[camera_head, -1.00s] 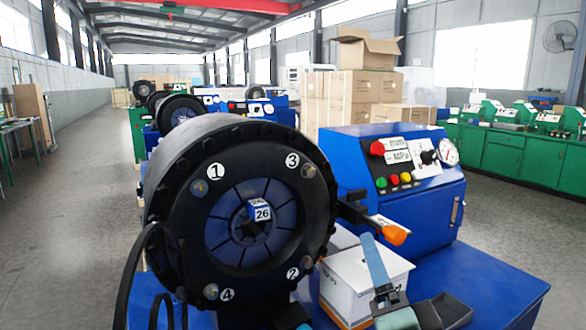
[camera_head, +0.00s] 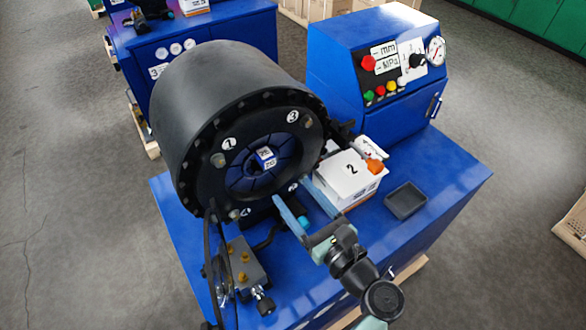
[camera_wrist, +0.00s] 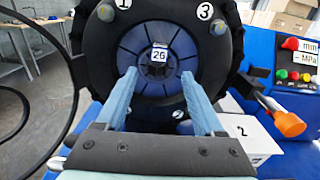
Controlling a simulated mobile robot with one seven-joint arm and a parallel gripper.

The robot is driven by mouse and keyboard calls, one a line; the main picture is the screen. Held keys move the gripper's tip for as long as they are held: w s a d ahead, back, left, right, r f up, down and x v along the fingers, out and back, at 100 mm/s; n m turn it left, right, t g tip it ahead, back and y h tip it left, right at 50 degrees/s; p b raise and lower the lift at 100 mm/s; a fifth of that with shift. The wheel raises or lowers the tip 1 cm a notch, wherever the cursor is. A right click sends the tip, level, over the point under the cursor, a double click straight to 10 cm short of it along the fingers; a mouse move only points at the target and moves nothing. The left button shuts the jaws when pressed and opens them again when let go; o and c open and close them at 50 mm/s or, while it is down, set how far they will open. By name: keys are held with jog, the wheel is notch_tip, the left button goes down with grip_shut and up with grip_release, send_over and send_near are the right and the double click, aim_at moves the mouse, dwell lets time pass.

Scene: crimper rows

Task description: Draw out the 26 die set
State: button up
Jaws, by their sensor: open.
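The 26 die set shows as a small block with a white label (camera_head: 266,158) in the centre of the blue segmented die ring (camera_head: 250,180) of the black crimper head (camera_head: 225,115). In the wrist view its label reads 26 (camera_wrist: 159,53) and lies straight ahead, a little above my fingertips. My gripper (camera_head: 295,205) has two blue fingers, spread apart with nothing between them, in front of and below the die ring. It also shows in the wrist view (camera_wrist: 160,88), the fingers pointing at the ring. The depth of the die set inside the ring is hidden.
A white box marked 2 (camera_head: 350,180) and an orange-tipped lever (camera_head: 374,166) are right of the head. A dark tray (camera_head: 405,201) lies on the blue bench (camera_head: 440,190). A blue control cabinet (camera_head: 375,65) stands behind. A brass-fitted valve block (camera_head: 245,270) and hose are at front left.

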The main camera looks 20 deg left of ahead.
aim_at(271, 161)
jog(key=shift+b+x, duration=1.5)
jog(key=shift+x, duration=3.9)
grip_shut()
jog(key=shift+w+r, duration=0.1)
jog(key=shift+r, duration=0.3)
jog(key=shift+p+v, duration=1.15)
jog(key=shift+v, duration=1.55)
jog(key=shift+p+v, duration=0.7)
jog(key=shift+v, duration=1.25)
